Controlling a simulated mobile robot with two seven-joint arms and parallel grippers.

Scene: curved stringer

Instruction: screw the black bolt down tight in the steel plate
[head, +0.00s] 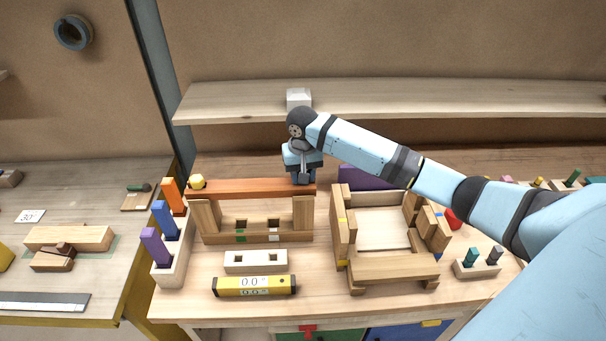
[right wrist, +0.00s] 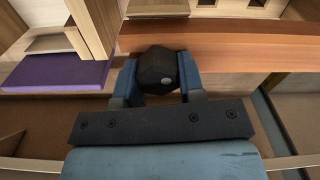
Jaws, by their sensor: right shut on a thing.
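My right gripper (head: 302,178) reaches down at the right end of a reddish-brown beam (head: 250,187). In the right wrist view its blue fingers (right wrist: 157,80) are shut on the black bolt's hexagonal head (right wrist: 158,66), one finger on each side. The bolt head is right beside the beam (right wrist: 220,42); its shank is hidden, so I cannot tell how deep it sits. In the head view the gripper covers the bolt. I cannot make out a steel plate in either view. A yellow hexagonal bolt head (head: 197,181) is at the beam's left end. My left gripper is not in view.
The beam rests on a wooden frame (head: 206,218). A rack of coloured blocks (head: 174,260) stands left, a wooden tray assembly (head: 384,268) right. A pale block with holes (head: 256,261) and a yellow level (head: 253,286) lie in front. A shelf (head: 400,97) runs behind.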

